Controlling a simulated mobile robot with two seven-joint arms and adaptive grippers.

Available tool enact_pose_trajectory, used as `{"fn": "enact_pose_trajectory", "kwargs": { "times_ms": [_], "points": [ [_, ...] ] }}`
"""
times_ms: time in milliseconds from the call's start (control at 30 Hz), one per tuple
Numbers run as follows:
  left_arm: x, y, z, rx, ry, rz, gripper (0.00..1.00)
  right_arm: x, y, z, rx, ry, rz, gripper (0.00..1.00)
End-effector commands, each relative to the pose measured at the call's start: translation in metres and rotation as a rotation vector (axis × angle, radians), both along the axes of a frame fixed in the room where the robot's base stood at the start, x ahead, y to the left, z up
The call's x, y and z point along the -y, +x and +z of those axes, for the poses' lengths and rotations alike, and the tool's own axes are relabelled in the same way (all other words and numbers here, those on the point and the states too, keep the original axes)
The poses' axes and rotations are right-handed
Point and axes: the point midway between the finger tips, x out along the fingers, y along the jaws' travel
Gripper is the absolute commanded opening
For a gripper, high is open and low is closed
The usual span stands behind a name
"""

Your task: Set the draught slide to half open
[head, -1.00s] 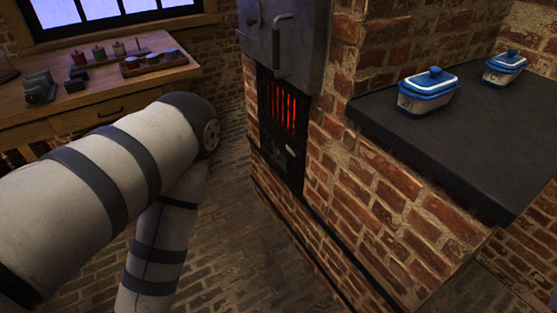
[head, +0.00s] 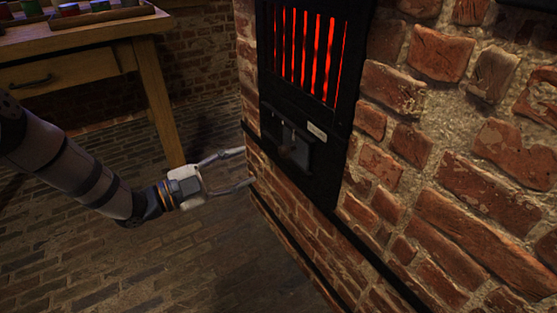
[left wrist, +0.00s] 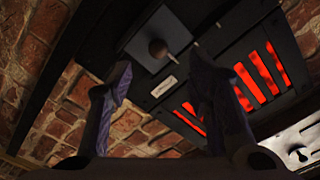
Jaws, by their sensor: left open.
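The draught slide (head: 287,140) is a dark metal plate low on the black stove front, below the glowing red grate (head: 307,55). A small round knob (head: 288,153) sticks out from it. A pale label (head: 317,131) is fixed to the right of the plate. My left gripper (head: 248,168) is open and empty, left of the slide and apart from it in the head view. In the left wrist view the slide plate (left wrist: 158,38) and its knob (left wrist: 158,48) show beyond the two open fingers (left wrist: 165,95). My right gripper is not in view.
The brick wall (head: 450,150) surrounds the black stove front, with a dark ledge (head: 340,235) along its base. A wooden table (head: 85,45) with a drawer stands at the upper left. The brick floor (head: 150,265) is clear.

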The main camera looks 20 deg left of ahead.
Motion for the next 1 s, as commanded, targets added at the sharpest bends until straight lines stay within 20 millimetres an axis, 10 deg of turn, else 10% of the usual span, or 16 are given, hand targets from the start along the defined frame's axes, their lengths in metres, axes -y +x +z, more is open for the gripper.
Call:
{"fn": "enact_pose_trajectory", "kwargs": {
  "times_ms": [433,833,1000],
  "points": [
    [0.063,0.078,-0.002,-0.006,-0.003,-0.002,0.46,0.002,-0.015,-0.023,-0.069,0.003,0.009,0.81],
    [0.072,0.089,0.003,-0.007,-0.003,-0.001,0.46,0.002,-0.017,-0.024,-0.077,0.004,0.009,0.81],
    [0.072,0.089,0.002,-0.008,-0.003,-0.001,0.07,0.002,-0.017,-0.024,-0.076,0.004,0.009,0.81]
  ]
}}
